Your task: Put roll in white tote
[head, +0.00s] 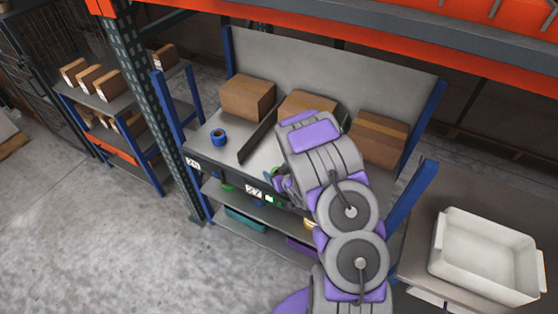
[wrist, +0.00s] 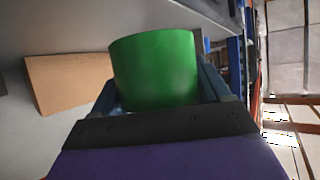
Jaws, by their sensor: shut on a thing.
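A green roll (wrist: 155,70) fills the middle of the wrist view, between the two fingers of my gripper (wrist: 158,95). My gripper is shut on it. In the head view my arm reaches over the front of the weighing bench, and my gripper (head: 280,184) is mostly hidden behind the arm, with a bit of green beside it. The white tote (head: 480,262) stands on a grey table at the lower right of the head view, apart from my gripper. Its inside looks empty.
A blue roll (head: 219,137) lies on the bench (head: 215,160), left of a dark divider (head: 257,143). Cardboard boxes (head: 247,96) stand along its back. A blue post (head: 410,195) rises between the bench and the tote's table (head: 415,265). Lower shelves hold bins (head: 245,222).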

